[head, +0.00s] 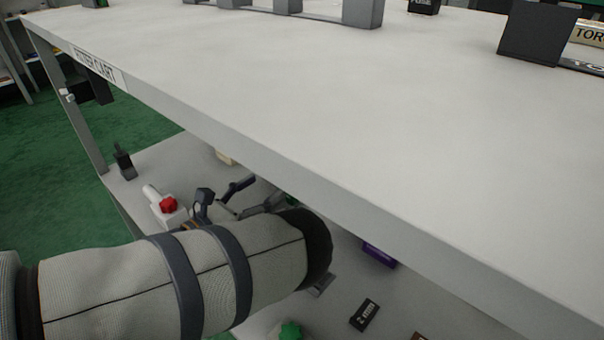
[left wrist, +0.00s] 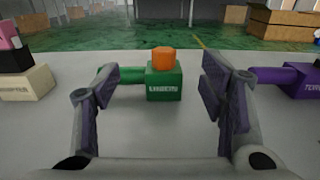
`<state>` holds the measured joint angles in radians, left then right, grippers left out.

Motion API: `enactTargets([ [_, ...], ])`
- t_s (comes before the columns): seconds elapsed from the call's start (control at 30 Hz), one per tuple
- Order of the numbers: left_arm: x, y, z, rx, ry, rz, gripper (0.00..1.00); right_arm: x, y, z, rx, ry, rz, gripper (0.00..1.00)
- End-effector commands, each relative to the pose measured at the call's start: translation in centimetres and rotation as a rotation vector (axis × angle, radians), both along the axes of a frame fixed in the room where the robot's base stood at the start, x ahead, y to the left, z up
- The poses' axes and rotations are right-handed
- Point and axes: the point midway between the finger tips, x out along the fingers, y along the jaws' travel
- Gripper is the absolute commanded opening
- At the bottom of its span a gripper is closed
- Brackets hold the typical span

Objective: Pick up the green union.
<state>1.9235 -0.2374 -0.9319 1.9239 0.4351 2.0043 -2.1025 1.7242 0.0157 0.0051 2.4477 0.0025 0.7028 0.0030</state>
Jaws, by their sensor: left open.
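The green union (left wrist: 164,82) shows in the left wrist view as a green block with a blurred pale label, an orange knob (left wrist: 163,55) on top and a green pipe reaching left. It stands upright on a pale surface, ahead of my left gripper (left wrist: 158,88). The gripper is open, one finger on each side of the block in the picture, with nothing held. The left finger overlaps the end of the pipe; I cannot tell whether they touch. In the head view my left gripper (head: 228,200) is over the lower shelf, under the tabletop edge. My right gripper is not in view.
A purple fixture (left wrist: 302,82) stands to the right and a cream block (left wrist: 25,85) to the left. The white tabletop (head: 330,90) overhangs the lower shelf (head: 165,160). A white fixture with a red knob (head: 168,204) stands on that shelf near the gripper.

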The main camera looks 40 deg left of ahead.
Motion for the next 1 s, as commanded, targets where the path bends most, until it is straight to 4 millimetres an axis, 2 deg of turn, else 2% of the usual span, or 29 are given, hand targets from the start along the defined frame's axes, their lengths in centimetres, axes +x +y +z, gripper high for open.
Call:
enactTargets([
  [0.07,0.5,0.0,-0.1,0.000,-0.001,0.000,0.65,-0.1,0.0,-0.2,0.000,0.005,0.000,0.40],
  [0.3,5.6,-0.5,-0.4,-0.002,0.000,-0.002,0.65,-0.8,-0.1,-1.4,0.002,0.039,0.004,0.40],
  [0.47,7.6,-0.8,-0.6,-0.001,0.000,-0.001,0.65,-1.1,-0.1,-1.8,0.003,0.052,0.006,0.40],
  [0.57,9.6,-1.3,-1.3,-0.002,0.002,-0.001,0.65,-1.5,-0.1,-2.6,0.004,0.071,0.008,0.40],
  [0.7,11.6,-1.5,-1.1,-0.001,0.001,0.001,0.65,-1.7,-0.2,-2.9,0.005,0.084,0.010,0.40],
  [0.93,12.0,-1.5,-0.8,-0.001,0.001,0.001,0.65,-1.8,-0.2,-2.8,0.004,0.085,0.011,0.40],
  [0.97,12.0,-1.5,-0.8,-0.001,0.001,0.001,0.63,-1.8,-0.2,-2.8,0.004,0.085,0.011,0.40],
  [1.0,12.0,-1.5,-0.8,-0.001,0.001,0.001,0.54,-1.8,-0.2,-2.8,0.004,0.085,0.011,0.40],
])
